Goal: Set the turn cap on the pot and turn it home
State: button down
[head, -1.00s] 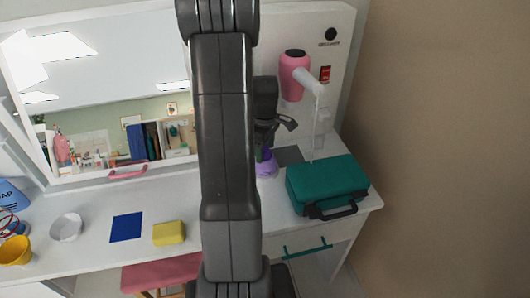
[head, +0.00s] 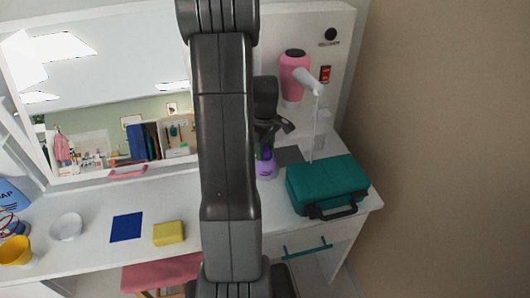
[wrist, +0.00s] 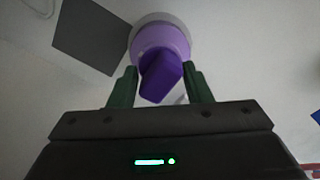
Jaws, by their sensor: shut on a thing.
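The pot (head: 267,171) is a small light-purple vessel standing on the white dresser top, just right of my arm in the head view. In the wrist view the pot (wrist: 160,40) is beyond my fingers, with a pale base or rim behind it. The turn cap (wrist: 160,78) is darker purple, with a raised grip facing my wrist. My gripper (wrist: 160,88) has its green fingers on both sides of this grip and is shut on it. The cap appears in line with the pot, at its top. Whether it is fully seated is hidden.
A teal case (head: 326,187) stands close to the right of the pot. A grey mat (head: 290,155) lies behind it, near a pink hair dryer (head: 294,75) on the back panel. A yellow block (head: 168,233) and a blue square (head: 126,227) lie left of my arm.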

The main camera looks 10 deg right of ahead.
jog(key=m, duration=0.7)
jog(key=shift+m, duration=0.4)
jog(key=m, duration=0.7)
jog(key=c, duration=0.5)
grip_release()
jog(key=shift+r, duration=0.1)
